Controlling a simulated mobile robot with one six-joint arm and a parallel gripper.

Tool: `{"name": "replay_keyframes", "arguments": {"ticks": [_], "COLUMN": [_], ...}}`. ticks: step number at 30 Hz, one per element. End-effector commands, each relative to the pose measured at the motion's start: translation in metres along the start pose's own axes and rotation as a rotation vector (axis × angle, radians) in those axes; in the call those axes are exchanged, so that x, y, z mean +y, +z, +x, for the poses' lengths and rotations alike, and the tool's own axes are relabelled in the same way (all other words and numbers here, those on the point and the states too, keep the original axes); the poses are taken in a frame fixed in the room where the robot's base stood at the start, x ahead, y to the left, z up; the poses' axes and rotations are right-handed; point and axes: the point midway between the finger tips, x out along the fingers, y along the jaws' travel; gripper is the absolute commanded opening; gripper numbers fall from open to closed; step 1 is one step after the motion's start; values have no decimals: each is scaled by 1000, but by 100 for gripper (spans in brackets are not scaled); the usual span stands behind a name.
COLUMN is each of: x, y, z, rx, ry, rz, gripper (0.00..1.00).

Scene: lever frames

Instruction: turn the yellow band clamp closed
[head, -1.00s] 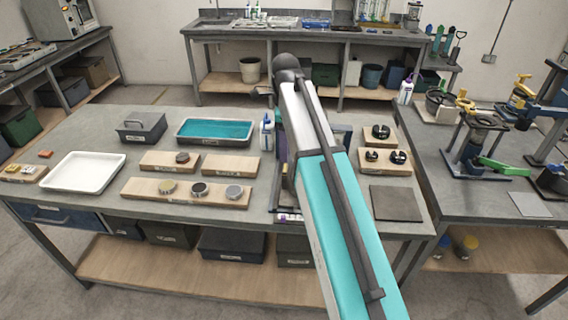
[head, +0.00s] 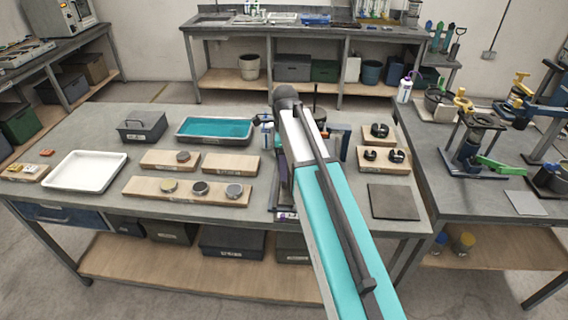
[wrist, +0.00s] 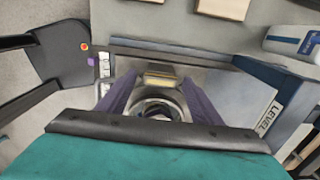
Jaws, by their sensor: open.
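In the wrist view my gripper (wrist: 160,88) is open, its two purple fingers spread apart. Between them shows a short pale-yellow bar (wrist: 162,79), which looks like part of the yellow band clamp. Below the bar, nearer my palm, is a round metallic ring (wrist: 158,105), partly hidden by my dark palm edge. The fingers are at either side of these parts; I cannot tell whether they touch. In the head view my own arm covers my gripper and most of the fixture at the bench's front middle.
On the bench are wooden boards with round pieces (head: 200,188), a white tray (head: 85,172), a teal-lined tray (head: 215,130) and a dark plate (head: 393,202). Yellow-handled clamps (head: 463,101) stand on the right bench.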

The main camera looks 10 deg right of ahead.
Motion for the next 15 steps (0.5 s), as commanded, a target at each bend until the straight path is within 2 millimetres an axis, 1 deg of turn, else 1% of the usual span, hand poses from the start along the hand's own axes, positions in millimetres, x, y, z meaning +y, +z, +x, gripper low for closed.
{"name": "replay_keyframes", "arguments": {"ticks": [7,11,12,14,15], "x": [0,0,0,0,0], "y": [0,1,1,1,1], "z": [0,0,0,0,0], "rx": [0,0,0,0,0], "ry": [0,0,0,0,0], "rz": [-1,-1,-1,-1,-1], "gripper": [59,37,31,21,18]}}
